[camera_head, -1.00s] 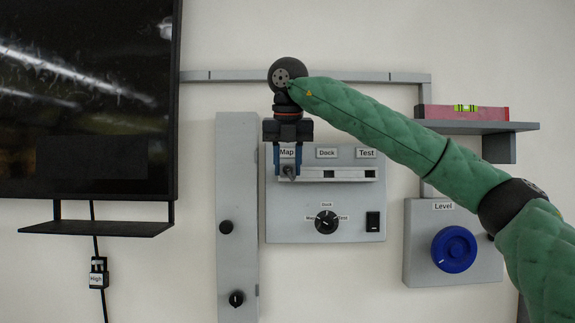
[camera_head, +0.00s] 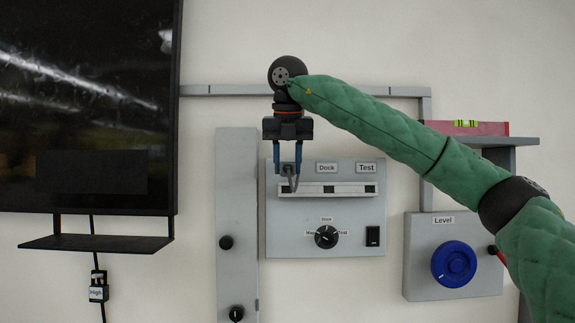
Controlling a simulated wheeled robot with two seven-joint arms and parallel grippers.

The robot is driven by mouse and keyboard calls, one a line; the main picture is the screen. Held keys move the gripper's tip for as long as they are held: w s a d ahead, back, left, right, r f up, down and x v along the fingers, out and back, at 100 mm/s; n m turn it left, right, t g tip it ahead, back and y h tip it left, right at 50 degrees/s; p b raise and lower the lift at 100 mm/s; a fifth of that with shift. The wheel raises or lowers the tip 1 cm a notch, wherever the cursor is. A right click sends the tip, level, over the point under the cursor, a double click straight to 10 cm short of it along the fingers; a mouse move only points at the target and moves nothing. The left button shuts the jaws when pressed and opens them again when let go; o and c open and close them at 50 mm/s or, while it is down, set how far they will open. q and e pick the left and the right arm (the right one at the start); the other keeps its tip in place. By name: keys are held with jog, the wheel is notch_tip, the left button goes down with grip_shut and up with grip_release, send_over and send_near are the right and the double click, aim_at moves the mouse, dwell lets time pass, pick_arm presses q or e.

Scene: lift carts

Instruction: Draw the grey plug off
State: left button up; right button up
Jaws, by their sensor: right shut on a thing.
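The grey plug (camera_head: 289,171) is between the fingers of my right gripper (camera_head: 287,174), which is shut on it. The plug shows in front of the upper left of the grey panel (camera_head: 325,208), where it covers the Map label. A thin grey piece hangs from it, in front of the left end of the pale socket strip (camera_head: 345,189). Dark sockets show on the strip under the Dock and Test labels. The left socket is hidden behind the plug, and I cannot tell whether the plug touches the panel. My left gripper is not in view.
The panel has a black dial (camera_head: 326,237) and a black switch (camera_head: 372,236). A blue knob (camera_head: 454,264) is on a box at right. A shelf with a red spirit level (camera_head: 480,128) is above it. A dark screen (camera_head: 85,105) fills the left.

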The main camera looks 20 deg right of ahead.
jog(key=shift+r+p, duration=0.9)
jog(key=shift+r, duration=0.55)
